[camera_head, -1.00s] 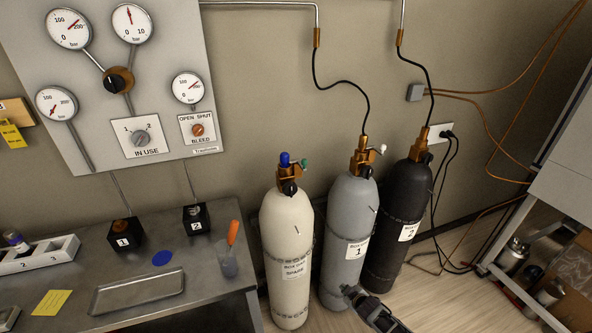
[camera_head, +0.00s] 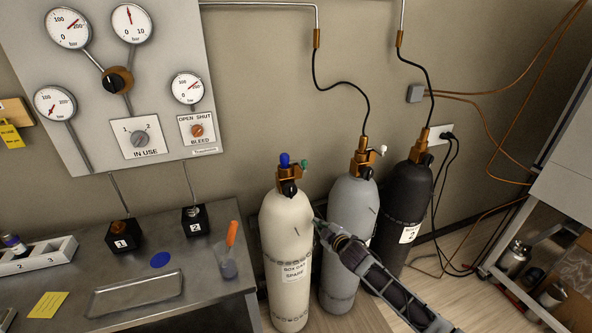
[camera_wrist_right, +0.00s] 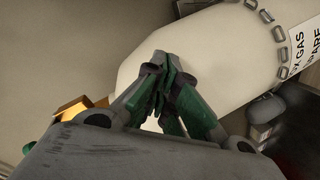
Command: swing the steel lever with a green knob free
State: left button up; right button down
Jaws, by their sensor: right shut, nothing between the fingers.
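The green knob (camera_head: 304,163) sits beside the brass valve (camera_head: 290,173) on top of the cream spare cylinder (camera_head: 286,225). Its steel lever is too small to make out clearly. My right gripper (camera_head: 318,225) is shut and empty, in front of the grey cylinder and close to the right side of the cream cylinder, well below the knob. In the right wrist view the shut fingers (camera_wrist_right: 165,68) show against the cream cylinder (camera_wrist_right: 205,55); whether they touch it I cannot tell. A brass part (camera_wrist_right: 75,107) shows at lower left there. My left gripper is not in view.
The grey cylinder (camera_head: 352,200) and black cylinder (camera_head: 407,190) stand to the right, with black hoses above. A chain runs around the cylinders. A steel bench (camera_head: 210,290) stands at left, below a gauge panel (camera_head: 165,85). A shelf unit (camera_head: 560,210) is at right.

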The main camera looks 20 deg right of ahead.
jog(key=s+a+r+n+t+y, duration=0.1)
jog(key=a+r+n, duration=0.3)
jog(key=r, duration=0.7)
jog(key=s+a+r+n+t+y, duration=0.1)
jog(key=a+r+n, duration=0.4)
jog(key=r, duration=0.7)
jog(key=shift+s+a+r+t+y, duration=0.15)
jog(key=shift+s+a+t+y, duration=0.25)
jog(key=shift+s, duration=1)
jog(key=shift+w+a, duration=0.1)
jog(key=shift+w, duration=0.05)
jog(key=w+d+p, duration=0.2)
jog(key=w, duration=0.7)
jog(key=shift+p, duration=0.35)
